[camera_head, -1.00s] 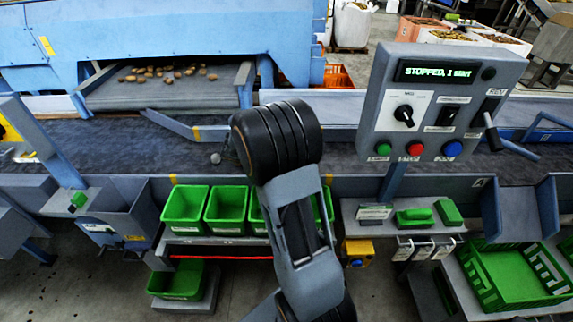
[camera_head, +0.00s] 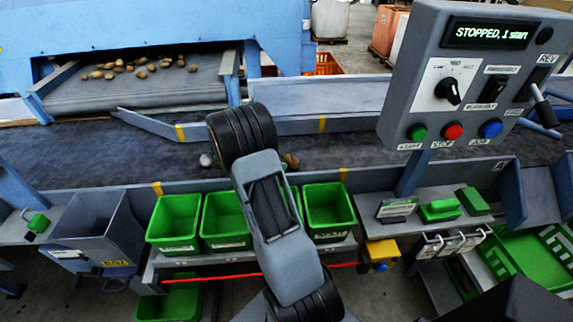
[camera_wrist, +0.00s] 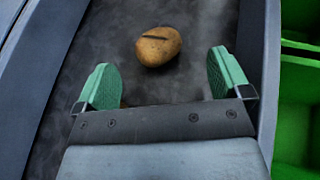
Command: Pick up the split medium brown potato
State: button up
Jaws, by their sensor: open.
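A brown potato (camera_wrist: 158,46) with a dark split across its top lies on the dark belt in the wrist view. It sits ahead of my gripper (camera_wrist: 163,82), roughly midway between the two green fingers, and does not touch them. My gripper is open and empty. In the head view a brown potato (camera_head: 291,161) shows on the belt just right of my arm. My arm hides the gripper there. A grey lump (camera_head: 206,160) lies on the belt left of my arm.
Several potatoes (camera_head: 140,69) lie on the feed chute at the back left. Green bins (camera_head: 175,222) stand along the belt's front edge. A control panel (camera_head: 465,80) reading "STOPPED" rises at the right. The belt's side walls flank my gripper closely.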

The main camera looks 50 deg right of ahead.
aim_at(287, 159)
jog(key=shift+w+f, duration=0.25)
jog(key=shift+f, duration=0.25)
jog(key=shift+d+f, duration=0.15)
jog(key=shift+d, duration=0.1)
jog(key=shift+x, duration=3.5)
jog(key=c, duration=1)
